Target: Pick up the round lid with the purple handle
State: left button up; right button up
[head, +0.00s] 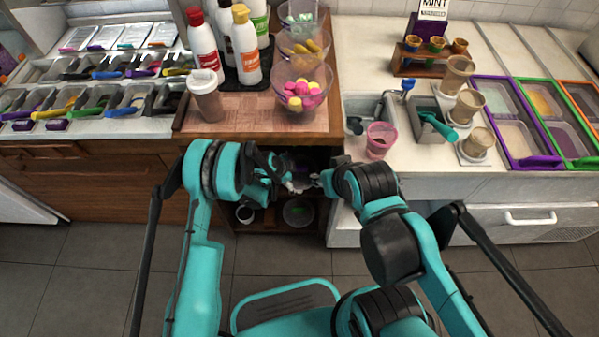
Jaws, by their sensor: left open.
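A small dark purple patch, perhaps the purple handle of the round lid (301,172), shows between my grippers in the shaded cabinet opening. The rest of that lid is hidden or too dark to make out. My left gripper (289,182) is open at the cabinet opening, close beside the purple patch; I cannot tell whether it touches. My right gripper (318,181) is just to the right, mostly hidden by its own arm, and its jaws are unclear.
A round lid with a green handle (299,212) lies lower in the cabinet, beside a white cup (245,213). The wooden counter (235,122) above holds bottles, a cup and candy bowls. A pink cup (380,139) stands on the right counter.

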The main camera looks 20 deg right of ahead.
aim_at(301, 176)
pick_arm(q)
jog(key=b+x, duration=0.1)
jog(key=x, duration=0.3)
jog(key=shift+w+f+b, duration=0.1)
jog(key=shift+b, duration=0.25)
jog(key=c, duration=1)
jog(key=shift+o, duration=0.2)
